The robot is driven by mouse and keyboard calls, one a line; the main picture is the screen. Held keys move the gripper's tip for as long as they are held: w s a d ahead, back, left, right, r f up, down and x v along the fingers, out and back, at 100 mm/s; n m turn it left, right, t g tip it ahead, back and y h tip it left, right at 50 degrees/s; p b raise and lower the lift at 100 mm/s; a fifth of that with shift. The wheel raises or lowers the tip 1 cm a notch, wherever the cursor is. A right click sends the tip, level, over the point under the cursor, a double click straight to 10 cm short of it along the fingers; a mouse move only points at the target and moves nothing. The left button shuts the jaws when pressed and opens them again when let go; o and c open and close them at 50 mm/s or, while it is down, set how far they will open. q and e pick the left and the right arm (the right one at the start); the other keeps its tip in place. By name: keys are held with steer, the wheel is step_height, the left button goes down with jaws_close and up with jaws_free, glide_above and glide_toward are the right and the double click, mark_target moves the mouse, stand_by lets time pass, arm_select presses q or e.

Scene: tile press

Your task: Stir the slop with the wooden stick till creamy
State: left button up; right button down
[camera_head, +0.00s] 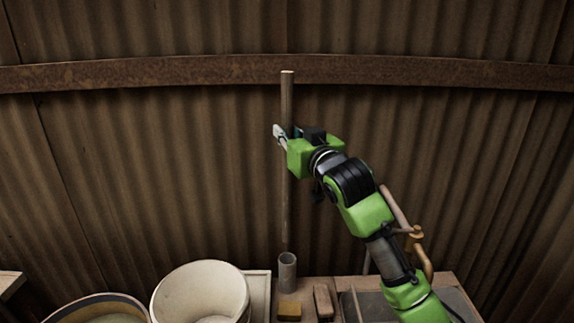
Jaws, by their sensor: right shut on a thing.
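The wooden stick (287,215) stands upright in front of the corrugated wall. My right gripper (283,136) is shut on it in its upper part, with the top end sticking out above. A wide round tub (135,300) at the bottom left holds something pale greenish, perhaps the slop, cut off by the picture's edge. My left gripper is not in view.
A large off-white bucket (163,292) stands between the tub and the tube, its inside partly visible. A yellowish block (289,311) and a brown block (323,301) lie near the tube. A wooden handle (397,208) rises behind my right arm.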

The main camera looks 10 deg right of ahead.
mark_target(289, 100)
step_height(289, 100, up, 8)
steer(key=shift+f, duration=0.1)
step_height(289, 100, up, 16)
steer(key=p, duration=1.3)
steer(key=shift+f, duration=0.3)
stand_by(0.4)
